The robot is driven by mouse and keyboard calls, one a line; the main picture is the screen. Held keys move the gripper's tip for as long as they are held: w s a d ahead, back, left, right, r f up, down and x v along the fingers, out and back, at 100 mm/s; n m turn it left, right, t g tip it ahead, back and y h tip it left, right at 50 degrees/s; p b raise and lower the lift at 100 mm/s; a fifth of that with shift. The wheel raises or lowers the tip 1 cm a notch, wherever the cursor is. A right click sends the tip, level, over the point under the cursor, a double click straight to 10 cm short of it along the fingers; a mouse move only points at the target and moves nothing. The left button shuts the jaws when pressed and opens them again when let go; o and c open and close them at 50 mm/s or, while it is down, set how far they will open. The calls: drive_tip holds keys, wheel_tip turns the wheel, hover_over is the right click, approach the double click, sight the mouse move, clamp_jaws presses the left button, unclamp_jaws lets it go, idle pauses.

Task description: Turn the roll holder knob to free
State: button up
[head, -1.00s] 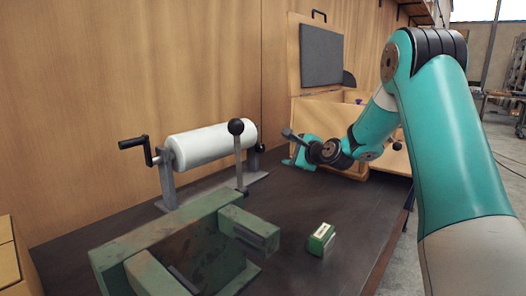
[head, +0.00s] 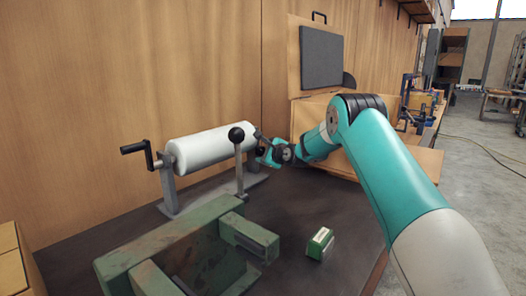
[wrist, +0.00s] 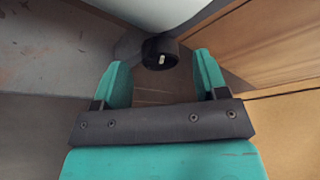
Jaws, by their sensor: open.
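The roll holder is a grey metal stand (head: 190,203) carrying a white roll (head: 205,147), with a black crank handle (head: 133,148) at its left end. In the wrist view the dark round knob (wrist: 160,52), with a small white mark on its face, sits beside the end of the white roll (wrist: 160,12). My gripper (wrist: 161,75) is open and empty. The knob lies just beyond its two teal fingertips, roughly centred between them and apart from both. In the head view my gripper (head: 265,150) is at the roll's right end, where the knob is hard to make out.
A lever with a black ball top (head: 236,134) stands in front of the roll. A green vise (head: 165,240) fills the front left. A small green and white box (head: 320,242) lies on the dark bench (head: 285,215). A wooden panel wall (head: 130,70) rises behind.

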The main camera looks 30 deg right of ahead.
drive_tip(key=shift+x, duration=0.8)
drive_tip(key=c, duration=0.9)
drive_tip(key=shift+c, duration=0.2)
drive_tip(key=shift+r+p, duration=0.15)
drive_tip(key=shift+p, duration=0.25)
drive_tip(key=shift+d+r+m+g+y+p, duration=0.15)
drive_tip(key=shift+m+g+y+p, duration=0.3)
drive_tip(key=shift+m+p, duration=0.7)
drive_tip(key=shift+d+m+g+y+p, duration=0.1)
drive_tip(key=shift+m+g+y+p, duration=0.6)
drive_tip(key=shift+m+p, duration=0.7)
drive_tip(key=shift+f, duration=0.2)
